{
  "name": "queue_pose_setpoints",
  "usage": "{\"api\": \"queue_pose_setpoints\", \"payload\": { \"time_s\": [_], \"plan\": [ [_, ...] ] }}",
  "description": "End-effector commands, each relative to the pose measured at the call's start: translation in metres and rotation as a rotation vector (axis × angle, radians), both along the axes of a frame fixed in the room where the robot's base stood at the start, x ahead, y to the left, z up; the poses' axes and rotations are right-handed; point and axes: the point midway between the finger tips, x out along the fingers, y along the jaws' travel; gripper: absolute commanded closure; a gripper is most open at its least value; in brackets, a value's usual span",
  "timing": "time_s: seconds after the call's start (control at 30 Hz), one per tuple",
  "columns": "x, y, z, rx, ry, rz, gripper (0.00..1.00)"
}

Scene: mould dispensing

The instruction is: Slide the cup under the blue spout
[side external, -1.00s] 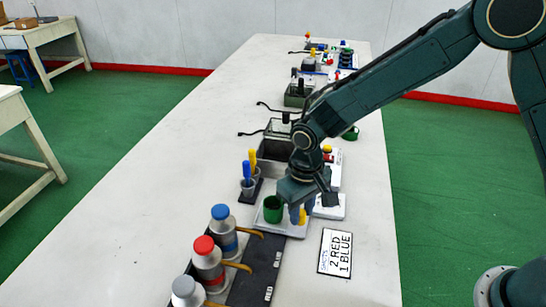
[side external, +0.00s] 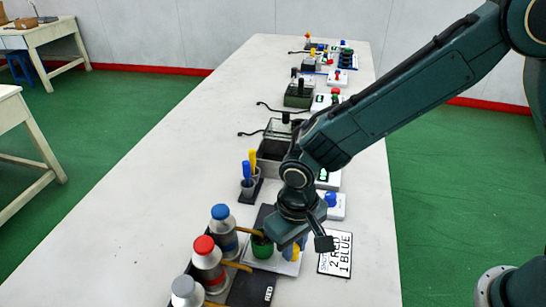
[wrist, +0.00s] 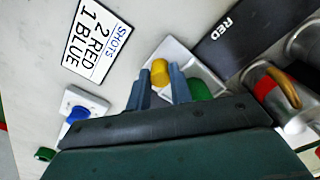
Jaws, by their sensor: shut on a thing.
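The green cup (side external: 262,250) stands upright on a white sliding tray (side external: 283,266) with a yellow knob (side external: 291,253). My gripper (side external: 295,247) is shut on that knob, at the cup's right; the wrist view shows the knob (wrist: 160,72) between my fingers, with the cup (wrist: 198,90) partly hidden beside them. The blue-capped bottle (side external: 222,232) stands left of the cup. Its tan spout (side external: 249,231) reaches right, and its tip overlaps the cup's top in the side view. Exact alignment cannot be told.
The red-capped bottle (side external: 207,262) and grey-capped bottle (side external: 186,291) stand nearer the camera beside a dark strip (side external: 247,290) marked RED. A card (side external: 336,252) reads 2 RED, 1 BLUE. A blue button (side external: 330,199) sits behind my gripper. Blue and yellow-handled tools (side external: 248,180) stand further back.

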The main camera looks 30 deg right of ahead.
Motion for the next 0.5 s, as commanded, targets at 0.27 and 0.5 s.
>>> {"api": "queue_pose_setpoints", "payload": {
  "time_s": [0.27,0.5],
  "plan": [
    [-0.0058,0.0066,0.0006,0.002,-0.003,0.001,1.00],
    [-0.0053,0.0060,0.0006,0.002,-0.004,0.000,0.59]
  ]
}}
